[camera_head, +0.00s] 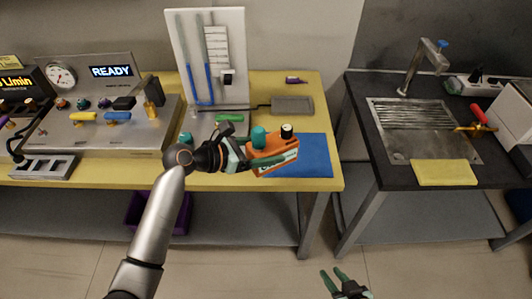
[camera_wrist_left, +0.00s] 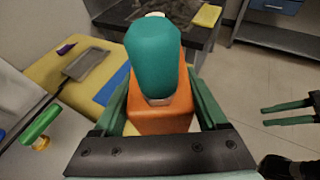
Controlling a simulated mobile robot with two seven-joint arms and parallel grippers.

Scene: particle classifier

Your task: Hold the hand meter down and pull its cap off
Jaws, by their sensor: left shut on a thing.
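The orange hand meter (camera_head: 275,155) sits on the blue mat (camera_head: 315,158) near the front edge of the yellow table. Its teal cap (camera_head: 259,136) is on its top, and a dark-topped knob (camera_head: 287,131) stands beside the cap. My left gripper (camera_head: 246,158) is shut on the left part of the meter. In the left wrist view its green fingers (camera_wrist_left: 162,108) flank the orange body, and the teal cap (camera_wrist_left: 153,58) rises between them. My right gripper (camera_head: 338,277) is open and empty, low and away from the table; its two fingers also show in the left wrist view (camera_wrist_left: 288,113).
Behind the meter lie a grey tray (camera_head: 292,105), a green item (camera_head: 230,118) and a white upright board (camera_head: 207,60). A control console (camera_head: 100,110) stands at left. A dark sink counter (camera_head: 385,165) is at right, across a gap. Floor before the table is clear.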

